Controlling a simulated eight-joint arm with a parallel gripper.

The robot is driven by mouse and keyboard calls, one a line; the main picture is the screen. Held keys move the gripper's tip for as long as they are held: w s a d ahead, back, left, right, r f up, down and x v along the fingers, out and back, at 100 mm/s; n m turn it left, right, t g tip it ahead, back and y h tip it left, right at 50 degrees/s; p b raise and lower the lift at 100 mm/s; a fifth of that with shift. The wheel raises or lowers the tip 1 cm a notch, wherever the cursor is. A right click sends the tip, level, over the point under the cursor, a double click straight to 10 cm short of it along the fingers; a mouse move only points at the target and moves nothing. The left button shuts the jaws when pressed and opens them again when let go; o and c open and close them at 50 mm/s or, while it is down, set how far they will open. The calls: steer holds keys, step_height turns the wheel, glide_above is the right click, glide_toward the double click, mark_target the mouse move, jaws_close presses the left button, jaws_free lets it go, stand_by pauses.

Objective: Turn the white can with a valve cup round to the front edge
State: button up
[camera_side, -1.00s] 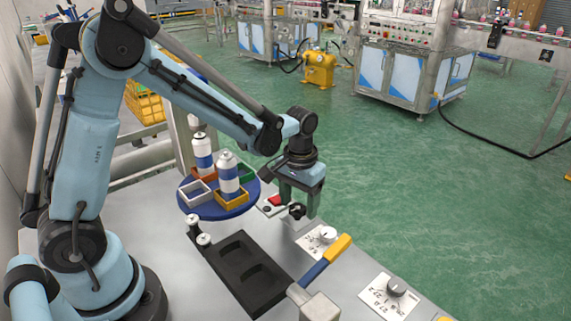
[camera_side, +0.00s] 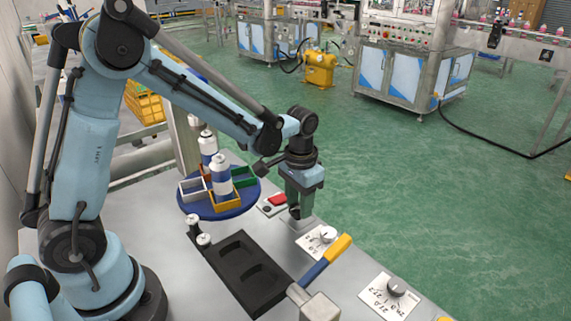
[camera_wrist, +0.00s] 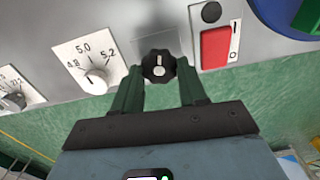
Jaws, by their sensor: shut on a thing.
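A blue round turntable (camera_side: 222,211) carries several coloured square holders. One white can with a blue band (camera_side: 221,175) stands upright in the yellow holder (camera_side: 226,204) near the front edge. Another such can (camera_side: 208,146) stands at the back, by a brown-red holder. I cannot tell which can has a valve cup. My gripper (camera_side: 296,211) is at the bench's far edge, right of the turntable. In the wrist view my gripper (camera_wrist: 158,78) is shut on a black knob (camera_wrist: 158,66), a finger on each side. The turntable's blue rim (camera_wrist: 282,18) shows at top right there.
A red switch (camera_side: 277,200) sits between turntable and gripper. White dial plates (camera_side: 318,240) line the bench's right edge. White (camera_side: 192,188) and green (camera_side: 243,177) holders look empty.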

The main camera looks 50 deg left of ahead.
steer(key=m, duration=0.7)
steer(key=shift+d, duration=0.1)
steer(key=m, duration=0.4)
steer(key=shift+s, duration=0.1)
steer(key=shift+m, duration=1.8)
steer(key=shift+d, duration=0.1)
steer(key=o, duration=1.1)
steer(key=shift+c, duration=0.2)
steer(key=shift+r, duration=0.15)
step_height(320, 180, up, 12)
steer(key=shift+s, duration=0.1)
